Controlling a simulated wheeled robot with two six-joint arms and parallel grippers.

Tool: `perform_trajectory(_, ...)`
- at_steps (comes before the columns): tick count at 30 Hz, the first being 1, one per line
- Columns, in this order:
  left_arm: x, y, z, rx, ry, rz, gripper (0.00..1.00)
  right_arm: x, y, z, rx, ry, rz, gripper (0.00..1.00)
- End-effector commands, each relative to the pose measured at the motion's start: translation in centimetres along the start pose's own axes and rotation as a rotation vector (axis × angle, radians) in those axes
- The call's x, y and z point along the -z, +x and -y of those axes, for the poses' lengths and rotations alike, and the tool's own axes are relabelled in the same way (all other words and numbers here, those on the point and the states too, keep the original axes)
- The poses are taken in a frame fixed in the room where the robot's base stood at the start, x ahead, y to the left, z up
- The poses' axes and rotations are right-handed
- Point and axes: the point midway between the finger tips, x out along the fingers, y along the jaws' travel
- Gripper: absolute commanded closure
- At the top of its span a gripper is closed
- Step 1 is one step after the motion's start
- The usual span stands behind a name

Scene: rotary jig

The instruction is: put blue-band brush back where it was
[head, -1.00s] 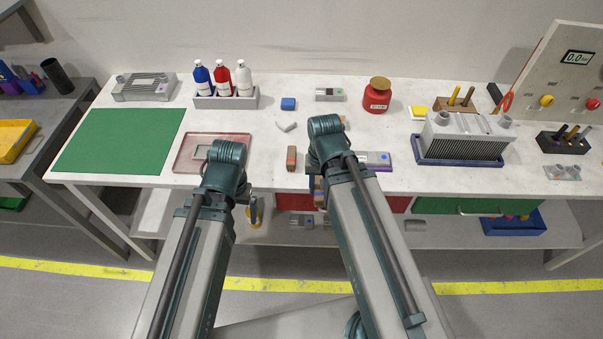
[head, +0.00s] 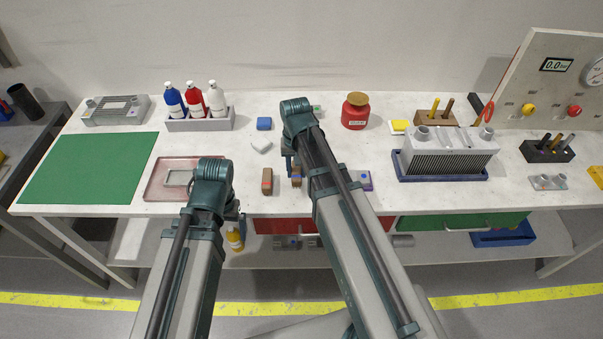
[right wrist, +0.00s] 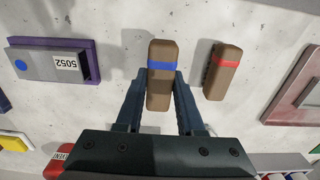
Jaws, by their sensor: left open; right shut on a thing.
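The blue-band brush (right wrist: 160,88) is a brown block with a blue stripe. My right gripper (right wrist: 160,75) is shut on it, one finger on each side near the band. In the head view the brush (head: 296,179) shows partly below my right gripper (head: 291,168), beside the red-band brush (head: 267,181). The red-band brush also shows in the right wrist view (right wrist: 222,72), apart from the held brush and roughly parallel. I cannot tell whether the held brush touches the table. My left gripper (head: 236,212) is open near the front edge, mostly hidden by its arm.
A pink tray (head: 155,190) and green mat (head: 85,168) lie to the left on the white table. A purple-based block with a label (right wrist: 50,62) lies on the brush's other side.

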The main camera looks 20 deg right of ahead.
Motion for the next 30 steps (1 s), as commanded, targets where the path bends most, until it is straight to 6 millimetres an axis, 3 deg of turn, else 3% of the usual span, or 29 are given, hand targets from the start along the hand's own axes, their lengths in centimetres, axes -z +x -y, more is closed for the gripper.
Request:
perform_trajectory(8,0.0,0.6,-0.1,0.0,0.0,0.0,0.03,0.3,0.6,0.1,0.0,0.0,0.0,1.0)
perform_trajectory(16,0.2,3.6,-0.3,0.0,0.0,0.0,0.03,0.2,3.7,0.5,0.0,0.001,0.0,1.0)
perform_trajectory(29,0.2,4.0,-0.4,0.0,0.0,0.0,0.03,0.1,4.0,0.5,0.0,0.001,0.0,1.0)
perform_trajectory(30,0.2,3.9,-0.4,0.0,0.0,0.0,0.03,0.1,3.9,0.5,0.0,0.001,0.0,0.59)
